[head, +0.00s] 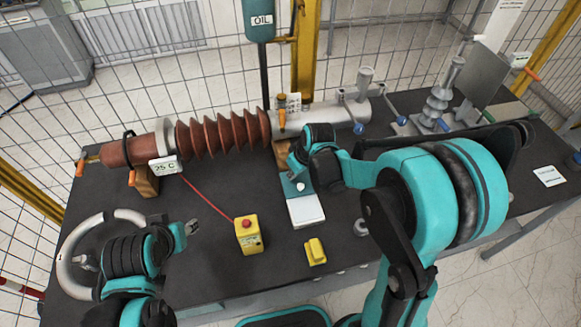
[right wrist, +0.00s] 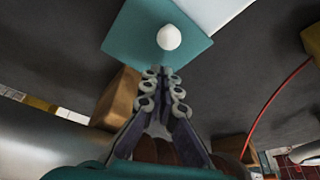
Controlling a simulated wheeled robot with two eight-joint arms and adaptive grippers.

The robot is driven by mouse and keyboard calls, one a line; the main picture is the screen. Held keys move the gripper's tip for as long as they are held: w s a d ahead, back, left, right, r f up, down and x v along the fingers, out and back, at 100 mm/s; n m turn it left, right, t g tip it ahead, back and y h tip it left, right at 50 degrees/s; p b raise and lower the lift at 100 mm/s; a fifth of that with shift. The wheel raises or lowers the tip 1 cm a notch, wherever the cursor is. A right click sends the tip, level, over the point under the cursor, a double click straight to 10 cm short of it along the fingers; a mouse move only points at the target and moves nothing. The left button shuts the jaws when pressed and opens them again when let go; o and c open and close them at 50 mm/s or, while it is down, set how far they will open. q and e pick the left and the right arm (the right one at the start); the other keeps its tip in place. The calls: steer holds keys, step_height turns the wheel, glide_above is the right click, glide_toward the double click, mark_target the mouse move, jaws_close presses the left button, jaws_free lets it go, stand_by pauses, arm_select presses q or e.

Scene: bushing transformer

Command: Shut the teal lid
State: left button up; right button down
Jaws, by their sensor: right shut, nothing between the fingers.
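The teal lid (head: 294,183) is a flat plate with a round white knob (head: 301,187), at the back edge of a white box (head: 307,210). In the right wrist view, the lid (right wrist: 140,32) and its knob (right wrist: 169,37) lie just beyond my fingertips, with a white surface (right wrist: 215,10) beside the lid. I cannot tell the lid's exact tilt. My right gripper (right wrist: 160,72) is shut and empty, pointing at the lid close to the knob; contact is unclear. In the head view my right wrist hides its fingers. My left gripper (head: 193,227) is at the left, its jaw opening too small to judge.
A ribbed brown bushing (head: 222,137) lies across the back on wooden blocks (head: 147,181). A yellow box with a red button (head: 248,234) and a small yellow block (head: 315,251) stand in front. A metal fitting (head: 437,105) is at the back right.

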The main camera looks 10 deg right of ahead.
steer(key=shift+s+d+f, duration=0.1)
steer(key=shift+s+d, duration=0.35)
steer(key=shift+s, duration=0.4)
steer(key=shift+s, duration=0.1)
steer(key=s, duration=0.9)
steer(key=shift+s+d+p, duration=0.15)
steer(key=shift+s+p, duration=0.1)
steer(key=shift+p, duration=0.05)
steer(key=shift+s, duration=0.1)
